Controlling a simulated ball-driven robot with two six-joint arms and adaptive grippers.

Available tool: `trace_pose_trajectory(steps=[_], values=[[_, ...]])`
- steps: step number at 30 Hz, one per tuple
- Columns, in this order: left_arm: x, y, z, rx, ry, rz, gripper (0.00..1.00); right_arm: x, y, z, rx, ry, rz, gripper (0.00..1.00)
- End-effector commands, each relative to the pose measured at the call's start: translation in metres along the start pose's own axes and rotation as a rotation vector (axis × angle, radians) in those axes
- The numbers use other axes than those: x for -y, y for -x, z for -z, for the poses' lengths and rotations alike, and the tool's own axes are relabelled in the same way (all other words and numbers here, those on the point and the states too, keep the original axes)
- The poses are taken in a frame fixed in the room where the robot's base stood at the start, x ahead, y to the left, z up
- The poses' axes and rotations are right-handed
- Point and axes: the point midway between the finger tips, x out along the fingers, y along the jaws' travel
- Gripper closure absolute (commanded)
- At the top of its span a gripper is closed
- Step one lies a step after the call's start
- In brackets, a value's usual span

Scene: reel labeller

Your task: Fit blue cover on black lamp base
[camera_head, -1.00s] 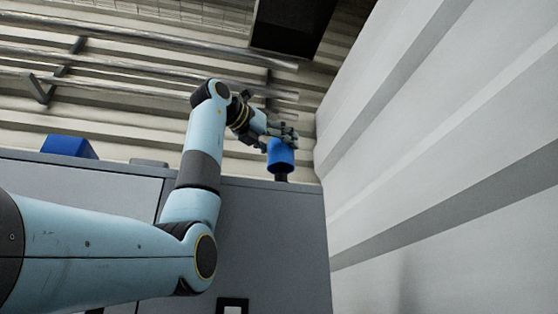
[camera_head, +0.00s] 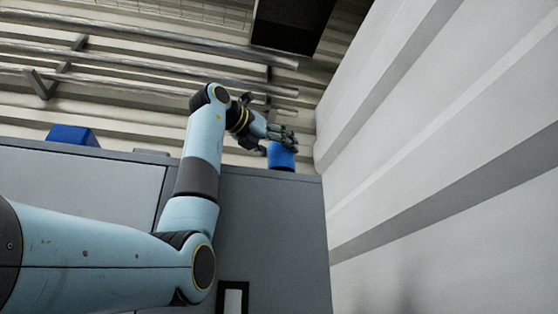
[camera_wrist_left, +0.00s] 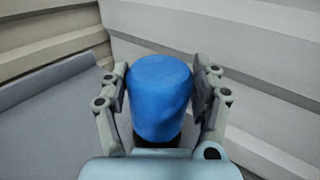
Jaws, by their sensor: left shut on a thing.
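The blue cover (camera_head: 281,156) stands at the far right end of the grey cabinet top in the head view. My left gripper (camera_head: 282,138) is shut on the cover near its upper part. In the left wrist view the blue cover (camera_wrist_left: 160,97) sits between the two fingers of my left gripper (camera_wrist_left: 164,82), one on each side. A dark part, likely the black lamp base (camera_wrist_left: 158,141), shows just below the cover; the rest of it is hidden. I cannot tell whether the cover is fully seated. My right gripper is not in view.
A grey cabinet (camera_head: 272,230) fills the lower middle, its top edge just below the cover. A pale ribbed wall (camera_head: 440,160) stands close on the right. Another blue object (camera_head: 73,136) is on the cabinet top at left. Metal rails (camera_head: 150,55) run behind.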

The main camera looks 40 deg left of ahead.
Motion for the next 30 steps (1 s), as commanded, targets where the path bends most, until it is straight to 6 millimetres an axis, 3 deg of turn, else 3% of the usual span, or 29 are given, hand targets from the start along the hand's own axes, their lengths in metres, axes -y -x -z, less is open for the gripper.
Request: trace_pose_trajectory(steps=[12, 20, 21, 27, 30], values=[[0.0, 0.0, 0.018, -0.001, 0.001, 0.0, 0.64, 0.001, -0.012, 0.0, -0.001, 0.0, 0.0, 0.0], [0.0, 0.0, 0.018, 0.0, 0.001, 0.0, 0.64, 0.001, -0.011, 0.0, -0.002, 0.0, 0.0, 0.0], [0.0, 0.0, 0.017, 0.0, 0.001, 0.0, 0.34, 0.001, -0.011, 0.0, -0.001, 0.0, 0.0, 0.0], [0.0, 0.0, 0.017, 0.0, 0.0, 0.0, 0.08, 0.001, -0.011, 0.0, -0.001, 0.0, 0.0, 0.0], [0.0, 0.0, 0.017, 0.0, 0.0, 0.0, 0.08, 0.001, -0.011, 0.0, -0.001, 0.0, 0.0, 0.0]])
